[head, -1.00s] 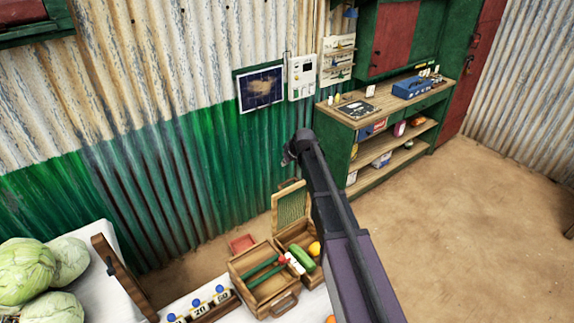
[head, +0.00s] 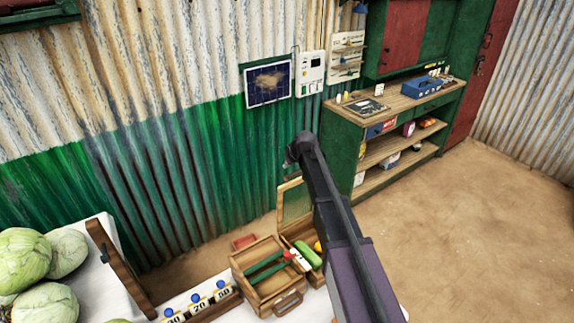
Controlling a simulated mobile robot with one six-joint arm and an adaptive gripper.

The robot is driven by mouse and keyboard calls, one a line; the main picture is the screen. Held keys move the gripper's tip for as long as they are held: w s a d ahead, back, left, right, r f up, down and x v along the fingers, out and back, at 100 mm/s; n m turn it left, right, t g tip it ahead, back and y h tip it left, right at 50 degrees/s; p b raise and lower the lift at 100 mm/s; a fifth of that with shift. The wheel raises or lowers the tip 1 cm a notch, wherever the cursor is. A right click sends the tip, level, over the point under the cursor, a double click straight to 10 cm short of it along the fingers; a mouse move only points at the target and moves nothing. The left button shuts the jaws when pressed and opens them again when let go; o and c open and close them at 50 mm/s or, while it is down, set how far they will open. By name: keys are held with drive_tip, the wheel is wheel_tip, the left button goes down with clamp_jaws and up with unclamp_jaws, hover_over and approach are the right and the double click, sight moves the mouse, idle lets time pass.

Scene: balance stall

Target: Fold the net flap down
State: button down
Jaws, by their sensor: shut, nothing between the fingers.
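The net flap (head: 293,206), a wooden frame with mesh in it, stands raised at the back of a wooden box (head: 286,243) in the head view. It leans up toward the corrugated wall, and my arm covers its right side. My gripper (head: 291,158) is the dark end of my arm, above the flap in the picture. It is shut and empty, seen from behind and small. I cannot tell whether it touches the flap. The box holds a green vegetable (head: 308,255), with something yellow partly hidden by my arm.
An open wooden case (head: 262,268) with green sticks stands left of the box. Blue-topped number blocks (head: 198,303) and cabbages (head: 45,255) are on the white table. A red block (head: 244,242) lies behind. A green shelf unit (head: 345,150) stands at the wall; floor to the right is clear.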

drive_tip(key=shift+s+d+f, duration=0.15)
drive_tip(key=shift+s+d, duration=0.2)
drive_tip(key=shift+s, duration=0.2)
drive_tip(key=shift+s+d+f, duration=0.1)
drive_tip(key=shift+s+d, duration=0.25)
drive_tip(key=shift+s, duration=0.2)
drive_tip(key=shift+s+a, duration=0.1)
drive_tip(key=shift+s, duration=0.1)
